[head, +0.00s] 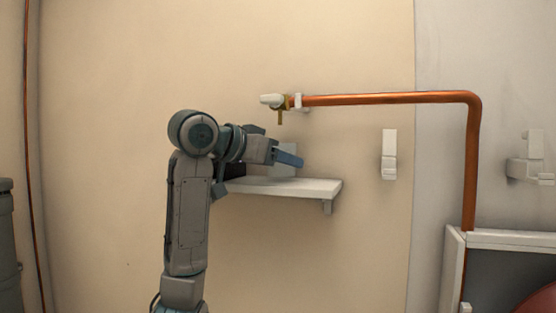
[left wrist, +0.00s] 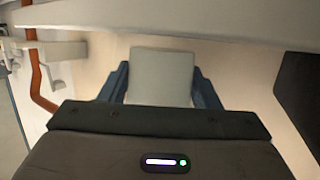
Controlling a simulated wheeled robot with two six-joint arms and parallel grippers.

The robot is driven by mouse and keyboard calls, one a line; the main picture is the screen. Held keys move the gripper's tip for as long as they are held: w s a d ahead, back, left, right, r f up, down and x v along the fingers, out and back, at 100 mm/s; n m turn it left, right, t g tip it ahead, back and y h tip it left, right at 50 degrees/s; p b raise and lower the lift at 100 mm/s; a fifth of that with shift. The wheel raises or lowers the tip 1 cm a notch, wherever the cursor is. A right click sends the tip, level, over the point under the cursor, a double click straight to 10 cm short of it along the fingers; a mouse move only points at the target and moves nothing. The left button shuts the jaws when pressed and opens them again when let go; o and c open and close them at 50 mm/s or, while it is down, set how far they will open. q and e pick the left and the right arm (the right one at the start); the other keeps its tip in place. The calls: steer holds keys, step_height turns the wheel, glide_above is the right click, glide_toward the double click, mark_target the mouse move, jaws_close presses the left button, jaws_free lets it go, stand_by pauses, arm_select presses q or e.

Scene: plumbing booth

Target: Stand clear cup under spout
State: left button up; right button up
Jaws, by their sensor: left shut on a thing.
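The clear cup (head: 286,153) looks like a pale grey, upright block shape in the head view, partly hidden behind my left gripper (head: 290,160). In the left wrist view the cup (left wrist: 161,78) sits between the two blue-grey fingers of my left gripper (left wrist: 161,88), which is shut on it. The cup is at the shelf (head: 315,187), below the spout (head: 280,117) of a small brass tap with a pale handle (head: 270,99). I cannot tell whether its base touches the shelf. My right gripper is not in view.
A copper pipe (head: 400,98) runs right from the tap and bends down. A dark object (head: 236,170) is at the shelf's left, partly behind my arm. A white wall bracket (head: 389,155) is right of the shelf. The wall between them is bare.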

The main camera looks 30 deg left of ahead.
arm_select(q)
steer(key=shift+f, duration=0.1)
stand_by(0.4)
steer(key=shift+s+f+b, duration=0.15)
steer(key=shift+f+b, duration=0.2)
steer(key=shift+f, duration=0.1)
steer(key=o, duration=1.2)
steer(key=shift+c, duration=0.2)
steer(key=shift+s+a, duration=0.1)
